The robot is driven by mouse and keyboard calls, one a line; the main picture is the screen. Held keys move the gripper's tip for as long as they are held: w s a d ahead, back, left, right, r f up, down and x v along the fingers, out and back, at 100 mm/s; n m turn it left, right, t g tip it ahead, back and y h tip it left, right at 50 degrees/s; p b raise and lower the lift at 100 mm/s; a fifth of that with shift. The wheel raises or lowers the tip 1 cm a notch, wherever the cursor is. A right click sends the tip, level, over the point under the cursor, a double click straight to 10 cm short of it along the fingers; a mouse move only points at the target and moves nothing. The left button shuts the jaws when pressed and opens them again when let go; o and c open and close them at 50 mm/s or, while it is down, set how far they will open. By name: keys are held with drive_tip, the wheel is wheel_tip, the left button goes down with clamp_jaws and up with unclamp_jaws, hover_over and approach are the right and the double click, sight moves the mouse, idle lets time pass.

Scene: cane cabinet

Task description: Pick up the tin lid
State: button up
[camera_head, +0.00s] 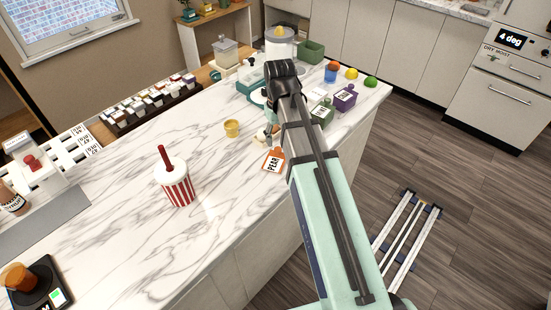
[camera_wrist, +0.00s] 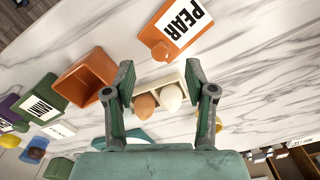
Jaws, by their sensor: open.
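An orange tin lid marked PEAR (camera_wrist: 182,28), with a round orange knob, lies on the marble counter at the top of the wrist view. It also shows as an orange-edged PEAR piece (camera_head: 273,160) beside my arm in the head view. An open orange tin (camera_wrist: 84,82) stands left of my gripper in the wrist view. My gripper (camera_wrist: 160,68) is open, with its fingers apart and nothing held. The lid is ahead of the fingertips, not between them. In the head view my arm hides most of the gripper and the orange tin.
A small holder with a brown egg and a white egg (camera_wrist: 171,97) shows between my fingers. Green (camera_wrist: 43,98) and purple (camera_head: 345,97) tins stand nearby. A yellow cup (camera_head: 232,129) and a striped cup with a straw (camera_head: 178,188) stand left of the lid. Bare marble surrounds the striped cup.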

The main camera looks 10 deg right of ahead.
sight(278, 149)
drive_tip(key=shift+f+p, duration=0.85)
drive_tip(key=shift+f, duration=2.1)
drive_tip(key=shift+s, duration=0.1)
clamp_jaws()
